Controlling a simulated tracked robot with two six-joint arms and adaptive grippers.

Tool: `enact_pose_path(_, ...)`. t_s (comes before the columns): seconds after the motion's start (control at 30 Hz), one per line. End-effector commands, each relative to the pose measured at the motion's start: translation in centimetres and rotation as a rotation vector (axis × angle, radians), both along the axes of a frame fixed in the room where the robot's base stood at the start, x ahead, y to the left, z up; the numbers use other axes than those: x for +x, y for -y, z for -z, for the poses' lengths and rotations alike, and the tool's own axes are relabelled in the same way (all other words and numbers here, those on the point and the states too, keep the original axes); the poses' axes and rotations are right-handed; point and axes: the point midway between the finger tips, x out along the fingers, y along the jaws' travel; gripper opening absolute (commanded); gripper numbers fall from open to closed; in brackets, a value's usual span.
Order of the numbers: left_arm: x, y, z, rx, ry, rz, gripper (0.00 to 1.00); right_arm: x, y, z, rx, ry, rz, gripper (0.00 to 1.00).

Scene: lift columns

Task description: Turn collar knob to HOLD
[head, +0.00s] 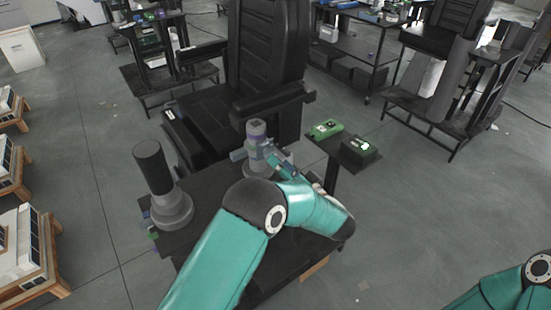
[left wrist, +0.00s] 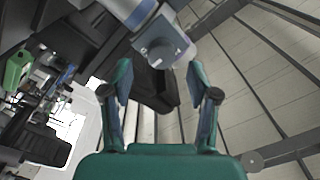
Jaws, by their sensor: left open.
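A grey lift column (head: 257,130) with a collar stands on the dark table, beyond my left arm. In the left wrist view, the collar knob (left wrist: 160,52) is a grey block with a round face, on a grey and blue column. My left gripper (head: 277,162) is close to the collar in the head view. In the left wrist view my left gripper (left wrist: 160,80) is open, its fingers apart, with the knob just beyond and between the tips. I see no clear contact. No HOLD marking can be read. My right gripper is outside both views.
A black column on a grey round base (head: 171,211) stands at the table's left. A black chair (head: 265,60) is behind.

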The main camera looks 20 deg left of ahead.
Motion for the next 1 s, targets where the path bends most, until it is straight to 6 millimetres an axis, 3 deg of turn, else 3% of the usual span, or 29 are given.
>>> enact_pose_path(0.2,-2.8,3.7,0.3,0.001,-0.001,0.005,0.60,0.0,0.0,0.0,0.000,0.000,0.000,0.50)
enact_pose_path(0.4,-4.4,5.8,0.4,0.001,0.001,0.003,0.60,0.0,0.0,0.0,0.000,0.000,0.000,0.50)
enact_pose_path(1.0,-4.9,6.4,0.4,0.000,0.000,0.001,0.60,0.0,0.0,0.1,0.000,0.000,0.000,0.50)
